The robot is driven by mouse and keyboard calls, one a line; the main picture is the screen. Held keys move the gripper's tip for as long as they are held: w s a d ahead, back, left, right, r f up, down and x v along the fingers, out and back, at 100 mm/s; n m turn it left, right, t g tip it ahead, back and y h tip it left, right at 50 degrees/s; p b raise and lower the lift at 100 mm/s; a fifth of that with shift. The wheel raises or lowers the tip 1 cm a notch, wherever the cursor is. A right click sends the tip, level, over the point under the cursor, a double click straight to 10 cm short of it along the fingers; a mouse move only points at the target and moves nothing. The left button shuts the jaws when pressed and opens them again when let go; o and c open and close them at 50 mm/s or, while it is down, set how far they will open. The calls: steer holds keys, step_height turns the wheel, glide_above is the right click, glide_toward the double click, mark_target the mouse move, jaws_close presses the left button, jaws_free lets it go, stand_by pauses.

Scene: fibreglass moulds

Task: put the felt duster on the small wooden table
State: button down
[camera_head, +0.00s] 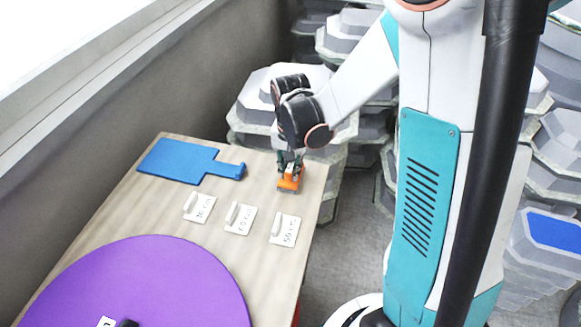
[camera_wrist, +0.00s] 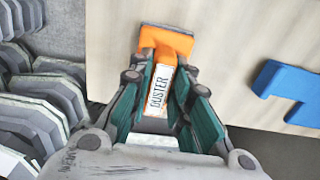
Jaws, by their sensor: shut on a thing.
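The felt duster (camera_head: 290,181) is orange with a grey pad along one edge. It is at the far right end of a wooden table, near the table's edge. In the wrist view the duster (camera_wrist: 166,42) shows a white label reading "DUSTER" on its handle. My gripper (camera_head: 289,160) is shut on the handle from above; in the wrist view its fingers (camera_wrist: 160,95) lie on both sides of the label. I cannot tell whether the pad touches the table. The wooden table (camera_head: 150,215) has a light, grained top; no other wooden table shows.
A blue paddle-shaped board (camera_head: 180,160) lies at the table's far left. Several white labelled cards (camera_head: 240,218) lie in a row in front of the duster. A large purple disc (camera_head: 140,285) covers the near part. Stacked grey moulds (camera_head: 345,35) stand behind and right.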

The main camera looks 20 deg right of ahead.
mark_target(291, 166)
steer(key=shift+f, duration=0.1)
steer(key=c, duration=1.9)
jaws_free()
steer(key=shift+f, duration=0.1)
steer(key=o, duration=0.4)
step_height(291, 166, up, 13)
steer(key=p, duration=0.2)
steer(key=shift+s+r+n+t, duration=1.2)
steer(key=shift+s+r, duration=0.2)
steer(key=shift+s, duration=1)
steer(key=shift+s+r+n+t, duration=1.2)
steer(key=shift+s+r, duration=0.15)
steer(key=shift+s, duration=1)
steer(key=shift+s+r+n+t, duration=1.2)
steer(key=shift+s+r, duration=0.2)
steer(key=shift+s, duration=1)
